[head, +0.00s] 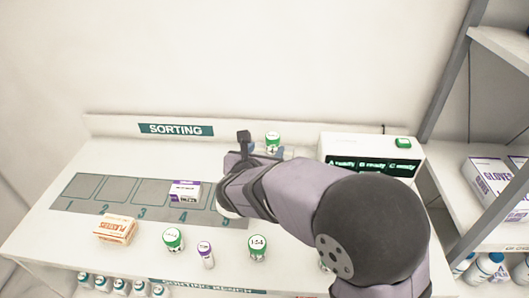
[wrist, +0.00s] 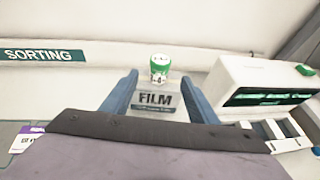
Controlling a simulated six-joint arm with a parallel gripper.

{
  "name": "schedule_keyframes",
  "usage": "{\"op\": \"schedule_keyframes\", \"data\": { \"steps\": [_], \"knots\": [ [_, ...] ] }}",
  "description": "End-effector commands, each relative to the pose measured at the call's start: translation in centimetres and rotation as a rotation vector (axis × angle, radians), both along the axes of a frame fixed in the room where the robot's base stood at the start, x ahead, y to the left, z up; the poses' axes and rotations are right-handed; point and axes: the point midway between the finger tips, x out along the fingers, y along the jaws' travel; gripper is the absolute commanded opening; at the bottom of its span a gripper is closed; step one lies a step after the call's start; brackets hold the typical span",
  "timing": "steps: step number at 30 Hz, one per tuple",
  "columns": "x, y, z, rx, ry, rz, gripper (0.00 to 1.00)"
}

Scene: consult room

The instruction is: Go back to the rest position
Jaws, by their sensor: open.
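My gripper (head: 262,148) is at the back of the bench, reaching toward the rear panel. In the wrist view, my gripper (wrist: 159,76) shows two blue-grey fingers spread apart with nothing held between them. A white bottle with a green cap and band (head: 272,139) stands upright at the back, just past my gripper. My arm hides part of the bench on the right.
A white device with a dark display (head: 372,160) stands to the right. A numbered grey mat (head: 150,205) holds a purple-white box (head: 185,191). An orange box (head: 116,229), green-capped bottles (head: 173,239) (head: 257,247) and a purple-capped bottle (head: 206,254) stand in front. Shelves (head: 500,45) rise at right.

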Motion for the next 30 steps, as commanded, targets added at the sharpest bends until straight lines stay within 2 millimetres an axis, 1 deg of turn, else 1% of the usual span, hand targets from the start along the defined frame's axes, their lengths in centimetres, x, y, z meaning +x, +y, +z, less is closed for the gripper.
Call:
{"op": "schedule_keyframes", "data": {
  "steps": [4,16,19,20,23,26,27,29,30],
  "knots": [
    [-0.4,0.1,0.1,0.001,0.000,0.000,0.54],
    [-0.4,0.0,0.1,0.001,0.001,0.000,0.54],
    [-0.5,-0.8,0.0,0.020,0.009,-0.028,0.54],
    [-0.6,-1.3,-0.2,0.032,0.014,-0.047,0.54],
    [-1.2,-3.9,-0.9,0.101,0.041,-0.143,0.54],
    [-2.6,-8.0,-2.2,0.215,0.080,-0.310,0.54],
    [-3.5,-9.9,-2.8,0.274,0.097,-0.396,0.54],
    [-5.3,-12.9,-4.0,0.373,0.121,-0.548,0.54],
    [-6.7,-14.9,-4.8,0.442,0.134,-0.657,0.54]
  ]
}}
